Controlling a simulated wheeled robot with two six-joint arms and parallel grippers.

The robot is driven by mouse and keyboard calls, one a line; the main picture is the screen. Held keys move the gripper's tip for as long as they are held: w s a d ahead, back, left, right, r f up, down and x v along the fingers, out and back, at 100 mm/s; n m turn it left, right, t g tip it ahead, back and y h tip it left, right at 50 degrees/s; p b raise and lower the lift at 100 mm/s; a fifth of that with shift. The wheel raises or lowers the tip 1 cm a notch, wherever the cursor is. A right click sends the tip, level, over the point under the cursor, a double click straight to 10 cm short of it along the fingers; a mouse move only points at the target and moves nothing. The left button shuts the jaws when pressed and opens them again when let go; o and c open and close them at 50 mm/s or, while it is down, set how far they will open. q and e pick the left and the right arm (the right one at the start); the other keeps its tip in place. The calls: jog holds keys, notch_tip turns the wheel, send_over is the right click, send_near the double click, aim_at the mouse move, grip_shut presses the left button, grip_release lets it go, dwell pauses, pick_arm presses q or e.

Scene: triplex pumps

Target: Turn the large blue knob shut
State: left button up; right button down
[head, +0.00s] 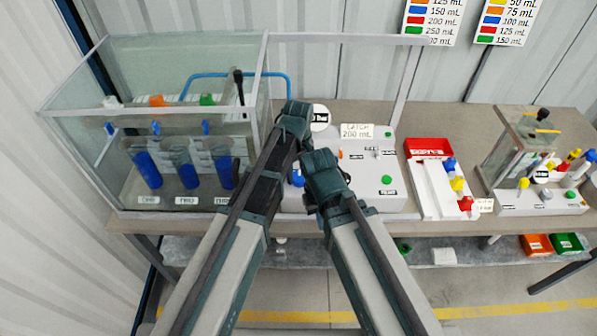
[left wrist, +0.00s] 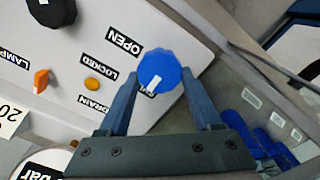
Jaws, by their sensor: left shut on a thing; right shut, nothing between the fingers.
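The large blue knob (left wrist: 160,70) sits on a white panel (left wrist: 200,35) in the left wrist view. A white mark on it points toward the lower left, near a label mostly covered by it. The words OPEN, LOCKED and DRAIN are printed on the panel to its left. My left gripper (left wrist: 160,88) has one finger on each side of the knob and is shut on it. In the head view a bit of the knob (head: 298,179) shows between my arms; the left fingers are hidden there. My right gripper (head: 322,185) is shut and empty, close to the left one.
A glass tank (head: 75,90) with blue cylinders (head: 148,170) stands left of the panel. A red tray (head: 428,147) and a small device with coloured knobs (head: 545,197) stand to the right. A clear frame post (head: 408,80) rises behind the panel.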

aim_at(298, 175)
dwell(0.4)
pick_arm(q)
jog(key=o, duration=1.4)
notch_tip(298, 175, up, 14)
jog(key=p, duration=1.4)
jog(key=shift+f, duration=0.1)
